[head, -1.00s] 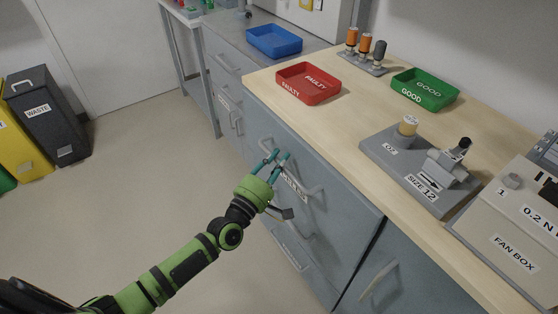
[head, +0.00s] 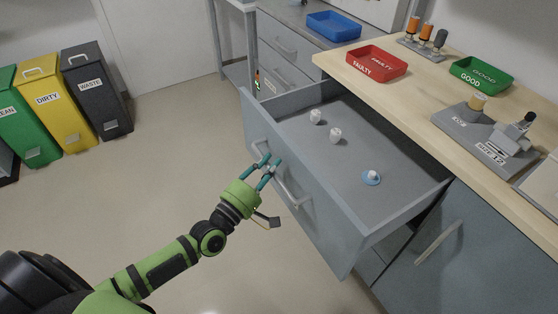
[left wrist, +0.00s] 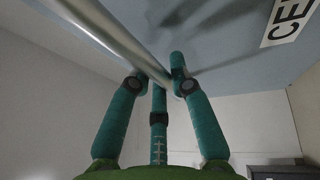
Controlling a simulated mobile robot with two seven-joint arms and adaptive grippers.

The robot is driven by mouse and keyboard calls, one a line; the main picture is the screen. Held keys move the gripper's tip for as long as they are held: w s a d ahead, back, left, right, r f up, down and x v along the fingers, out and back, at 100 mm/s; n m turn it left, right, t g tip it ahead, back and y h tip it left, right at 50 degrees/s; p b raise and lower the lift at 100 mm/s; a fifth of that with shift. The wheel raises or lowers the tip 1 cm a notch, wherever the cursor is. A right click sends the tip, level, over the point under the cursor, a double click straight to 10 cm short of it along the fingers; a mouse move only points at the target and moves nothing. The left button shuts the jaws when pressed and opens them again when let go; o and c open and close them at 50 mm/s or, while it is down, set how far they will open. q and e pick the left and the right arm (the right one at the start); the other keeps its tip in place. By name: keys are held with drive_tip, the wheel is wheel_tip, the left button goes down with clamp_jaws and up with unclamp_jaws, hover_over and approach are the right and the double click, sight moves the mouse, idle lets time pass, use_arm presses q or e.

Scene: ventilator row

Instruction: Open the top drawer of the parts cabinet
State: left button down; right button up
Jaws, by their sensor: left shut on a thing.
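The top drawer (head: 345,250) of the grey-blue parts cabinet stands pulled far out from under the wooden worktop. Its inside shows, with two small white parts (head: 316,116) and a white part on a blue disc (head: 372,177) on its floor. My left gripper (head: 267,166) is shut on the drawer's bar handle (head: 290,194), toward the handle's left end. In the left wrist view the teal fingers (left wrist: 160,85) close around the metal bar (left wrist: 115,35), with the drawer front (left wrist: 225,50) behind it. My right gripper is out of view.
The worktop (head: 425,85) holds a red FAULTY tray (head: 377,64), a green GOOD tray (head: 482,76) and a grey fixture (head: 470,125). A cabinet door with a handle (head: 440,242) stands right of the drawer. Bins (head: 95,90) stand far left; the floor between (head: 170,160) is clear.

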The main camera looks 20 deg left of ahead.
use_arm(q)
drive_tip(key=shift+s+a, duration=0.8)
drive_tip(key=shift+s, duration=0.25)
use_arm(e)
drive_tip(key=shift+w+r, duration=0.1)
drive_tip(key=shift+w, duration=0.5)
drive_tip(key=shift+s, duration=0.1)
use_arm(q)
drive_tip(key=c, duration=1.1)
unclamp_jaws()
drive_tip(key=v, duration=1.2)
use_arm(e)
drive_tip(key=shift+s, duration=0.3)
